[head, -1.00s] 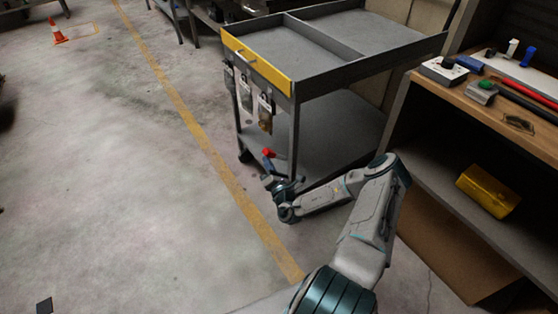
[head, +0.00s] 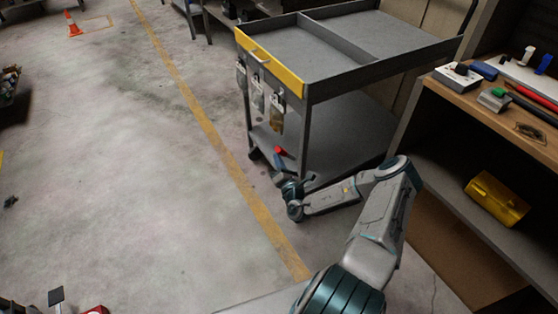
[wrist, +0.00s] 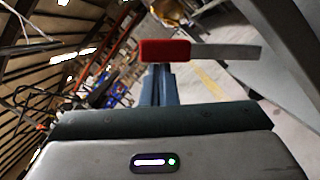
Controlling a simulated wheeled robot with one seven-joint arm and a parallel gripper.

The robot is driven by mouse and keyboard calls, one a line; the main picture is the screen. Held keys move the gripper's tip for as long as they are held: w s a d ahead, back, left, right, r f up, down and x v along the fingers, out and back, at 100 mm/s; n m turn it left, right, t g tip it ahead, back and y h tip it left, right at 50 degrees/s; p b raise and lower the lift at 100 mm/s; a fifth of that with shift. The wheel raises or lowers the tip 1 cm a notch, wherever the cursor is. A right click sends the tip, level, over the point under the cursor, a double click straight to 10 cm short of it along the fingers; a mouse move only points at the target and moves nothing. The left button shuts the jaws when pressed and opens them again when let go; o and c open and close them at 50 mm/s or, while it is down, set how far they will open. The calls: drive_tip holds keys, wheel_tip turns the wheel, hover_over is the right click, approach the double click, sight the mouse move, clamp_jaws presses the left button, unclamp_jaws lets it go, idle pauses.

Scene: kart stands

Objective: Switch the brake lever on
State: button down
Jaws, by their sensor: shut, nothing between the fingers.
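The kart (head: 352,67) is a grey two-shelf trolley with a yellow front edge. The brake lever (head: 280,150) shows as a small red end low at its near-left corner. In the wrist view the lever (wrist: 166,51) is a red block on a flat grey bar running right. My gripper (head: 284,168) is low beside that corner, just below the red end. Its shut, empty fingers (wrist: 160,85) point at the underside of the red end in the wrist view. They look very close, but I cannot tell whether they touch. The lever's pivot is hidden.
A wooden workbench (head: 470,100) with tools stands to the right, with a yellow box (head: 496,200) on its lower shelf. Packets (head: 275,113) hang from the kart's front. The floor left of the yellow line (head: 215,140) is mostly clear. An orange cone (head: 73,25) stands far left.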

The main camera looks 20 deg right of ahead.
drive_tip(key=s+a+f, duration=0.3)
drive_tip(key=s+f, duration=0.1)
drive_tip(key=s, duration=0.6)
drive_tip(key=shift+s, duration=0.2)
